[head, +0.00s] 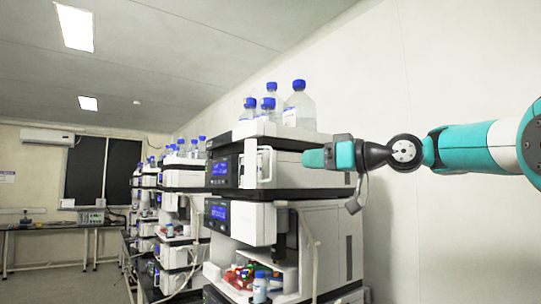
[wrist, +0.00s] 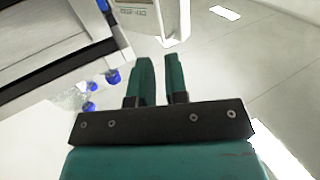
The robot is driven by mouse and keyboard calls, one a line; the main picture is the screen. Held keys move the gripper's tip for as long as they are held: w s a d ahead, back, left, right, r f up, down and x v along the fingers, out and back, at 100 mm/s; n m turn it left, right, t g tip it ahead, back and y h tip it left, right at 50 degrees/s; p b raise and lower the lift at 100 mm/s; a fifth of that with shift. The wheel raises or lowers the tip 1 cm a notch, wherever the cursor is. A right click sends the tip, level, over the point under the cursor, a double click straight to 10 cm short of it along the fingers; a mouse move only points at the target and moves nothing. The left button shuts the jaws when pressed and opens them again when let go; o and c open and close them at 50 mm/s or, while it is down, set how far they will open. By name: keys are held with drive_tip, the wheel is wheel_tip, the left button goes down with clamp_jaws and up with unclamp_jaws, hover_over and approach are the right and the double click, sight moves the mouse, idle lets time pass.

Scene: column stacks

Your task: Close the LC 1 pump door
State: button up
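The near instrument stack (head: 285,215) stands right of centre in the head view. On its upper module a white door panel (head: 265,166) appears to stand out from the front, beside a blue-lit display (head: 220,170). I take this for the pump door; no LC 1 label is readable. A white panel with a dark labelled part, perhaps this door, shows at the top of the wrist view (wrist: 172,22). My gripper (head: 312,158) is right of the panel in the head view, apart from it in the picture. In the wrist view its teal fingers (wrist: 161,75) have a narrow empty gap.
Blue-capped bottles (head: 298,105) stand on top of the near stack; some show in the wrist view (wrist: 88,95). A lower white panel (head: 252,222) and tubing (head: 314,250) project below. More stacks (head: 175,205) recede leftward. Open floor lies further left.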

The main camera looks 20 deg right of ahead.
sight(271, 163)
drive_tip(key=p+x, duration=0.4)
drive_tip(key=x, duration=0.6)
drive_tip(key=shift+w+a, duration=0.25)
drive_tip(key=shift+w, duration=0.05)
clamp_jaws()
drive_tip(key=shift+a, duration=0.2)
drive_tip(key=shift+d, duration=0.2)
drive_tip(key=shift+a+f, duration=0.1)
